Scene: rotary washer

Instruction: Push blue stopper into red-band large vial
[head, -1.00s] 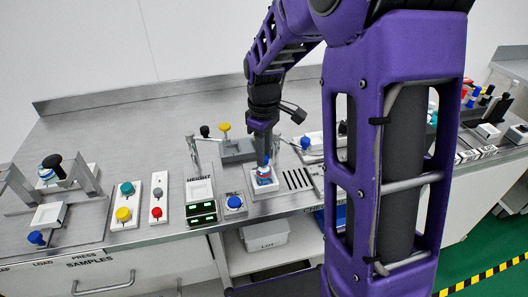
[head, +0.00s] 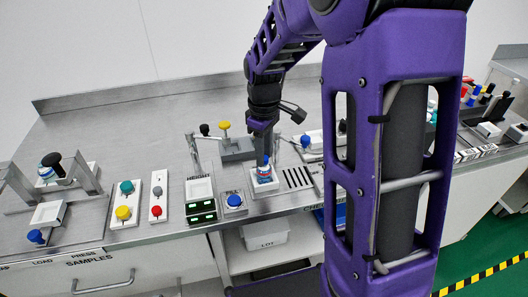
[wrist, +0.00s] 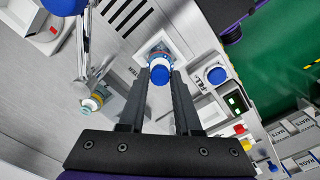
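The red-band large vial (head: 264,171) stands upright in a white square holder (head: 265,188) near the bench's front edge. The blue stopper (head: 266,159) sits on its mouth; how deep it sits I cannot tell. In the wrist view the blue stopper (wrist: 159,75) shows between my fingertips, with part of the vial (wrist: 157,54) beyond it. In the head view my gripper's wrist is above the vial, and the fingers are hard to make out.
A blue button (head: 234,201) and a display unit with green digits (head: 202,211) stand left of the holder. A slotted plate (head: 298,178) lies to its right. A lever stand with a yellow knob (head: 225,126) is behind. A press frame (head: 85,177) stands far left.

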